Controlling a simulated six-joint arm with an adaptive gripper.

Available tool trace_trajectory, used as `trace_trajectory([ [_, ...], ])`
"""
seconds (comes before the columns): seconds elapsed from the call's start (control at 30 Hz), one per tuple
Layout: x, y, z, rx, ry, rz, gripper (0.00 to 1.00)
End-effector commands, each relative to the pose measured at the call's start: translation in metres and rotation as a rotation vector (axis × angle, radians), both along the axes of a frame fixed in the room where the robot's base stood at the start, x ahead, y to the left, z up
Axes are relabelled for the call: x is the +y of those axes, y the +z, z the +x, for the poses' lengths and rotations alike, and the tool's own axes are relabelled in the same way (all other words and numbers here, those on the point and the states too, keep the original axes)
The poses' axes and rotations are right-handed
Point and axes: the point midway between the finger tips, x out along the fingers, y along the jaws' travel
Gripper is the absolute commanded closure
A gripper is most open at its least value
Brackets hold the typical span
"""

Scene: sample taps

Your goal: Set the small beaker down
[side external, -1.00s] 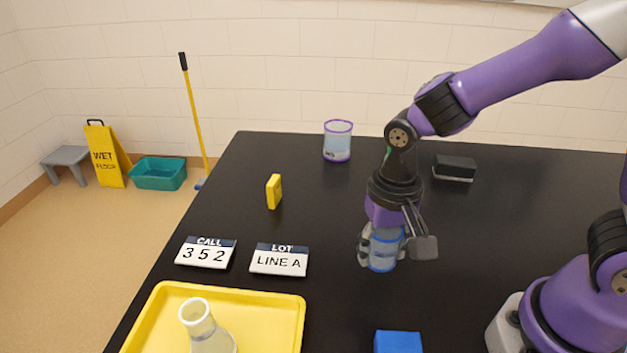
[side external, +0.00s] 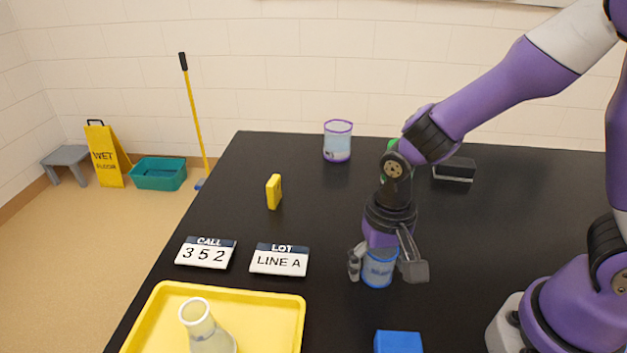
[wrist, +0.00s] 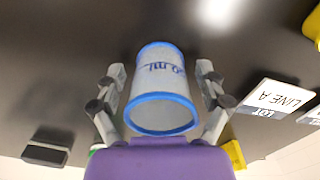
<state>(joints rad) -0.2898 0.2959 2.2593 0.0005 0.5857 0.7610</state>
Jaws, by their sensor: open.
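The small beaker (side external: 378,269) is clear with blue rims and blue print, and appears upright on the black table. My gripper (side external: 386,264) is around it from above, with its fingers spread. In the wrist view the beaker (wrist: 160,90) lies between the two fingers of my gripper (wrist: 161,95), with a gap visible on each side. The beaker's upper part is hidden by my gripper in the side view.
A purple-rimmed beaker (side external: 338,142) stands at the back. Left are a yellow block (side external: 274,191), the CALL sign (side external: 205,253), the LOT sign (side external: 279,260) and a yellow tray (side external: 270,304) holding a flask (side external: 207,330). A blue block (side external: 397,342) is in front; a black block (side external: 454,169) is behind.

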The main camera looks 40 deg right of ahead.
Motion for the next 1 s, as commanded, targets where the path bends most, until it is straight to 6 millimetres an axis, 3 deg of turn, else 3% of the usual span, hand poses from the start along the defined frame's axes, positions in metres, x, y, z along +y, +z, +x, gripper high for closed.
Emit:
trace_trajectory([
  [0.23, 0.000, 0.013, 0.001, -0.005, 0.000, 0.002, 0.16],
  [0.6, 0.000, 0.095, 0.001, -0.007, 0.000, 0.002, 0.16],
  [0.83, -0.002, 0.123, 0.000, -0.012, 0.007, 0.003, 0.16],
  [1.0, -0.024, 0.145, -0.009, -0.147, 0.123, 0.020, 0.16],
])
